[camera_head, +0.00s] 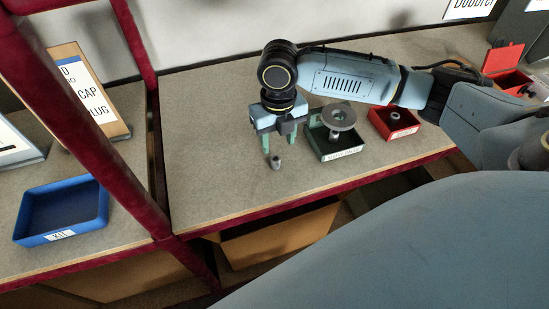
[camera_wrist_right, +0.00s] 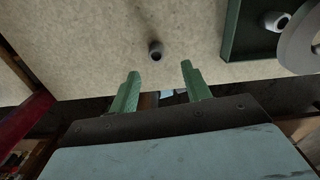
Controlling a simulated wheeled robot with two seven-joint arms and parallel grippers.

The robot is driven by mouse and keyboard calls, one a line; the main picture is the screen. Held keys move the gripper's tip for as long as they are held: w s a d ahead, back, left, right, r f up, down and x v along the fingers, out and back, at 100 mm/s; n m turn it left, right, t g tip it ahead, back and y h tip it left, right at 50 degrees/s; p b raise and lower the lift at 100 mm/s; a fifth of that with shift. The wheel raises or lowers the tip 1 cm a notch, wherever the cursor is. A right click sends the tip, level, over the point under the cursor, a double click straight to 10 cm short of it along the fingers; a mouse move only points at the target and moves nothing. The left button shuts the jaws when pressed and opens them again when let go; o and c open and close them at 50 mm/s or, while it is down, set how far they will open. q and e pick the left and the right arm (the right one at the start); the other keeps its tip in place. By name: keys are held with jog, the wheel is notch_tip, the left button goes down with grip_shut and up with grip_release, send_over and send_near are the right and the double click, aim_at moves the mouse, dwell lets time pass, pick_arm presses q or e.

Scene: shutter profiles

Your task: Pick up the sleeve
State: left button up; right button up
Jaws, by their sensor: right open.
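A small grey sleeve (camera_head: 275,163) with a dark hole in its top stands alone on the worktop in the head view. In the right wrist view the sleeve (camera_wrist_right: 156,50) shows beyond the fingertips, between their lines. My right gripper (camera_head: 280,145) is open, its green fingers pointing down above and close to the sleeve. In the right wrist view the gripper (camera_wrist_right: 160,71) has nothing between its fingers. My left gripper is out of view.
A dark green bin (camera_head: 341,154) holds a grey disc (camera_head: 339,117) and a small grey part. A red bin (camera_head: 394,135) stands right of it. A blue kit tray (camera_head: 77,232) lies left, beyond a dark red post (camera_head: 103,166). The worktop left of my gripper is clear.

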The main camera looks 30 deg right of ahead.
aim_at(276, 158)
jog(key=shift+f, duration=1.05)
jog(key=shift+a+f, duration=0.1)
jog(key=shift+f, duration=0.25)
jog(key=f, duration=0.2)
jog(key=f+b, duration=0.1)
jog(key=shift+w+a+f, duration=0.1)
jog(key=shift+a+f, duration=0.1)
jog(key=shift+f, duration=0.4)
jog(key=shift+c, duration=0.8)
jog(key=c, duration=0.7)
jog(key=shift+c, duration=0.9)
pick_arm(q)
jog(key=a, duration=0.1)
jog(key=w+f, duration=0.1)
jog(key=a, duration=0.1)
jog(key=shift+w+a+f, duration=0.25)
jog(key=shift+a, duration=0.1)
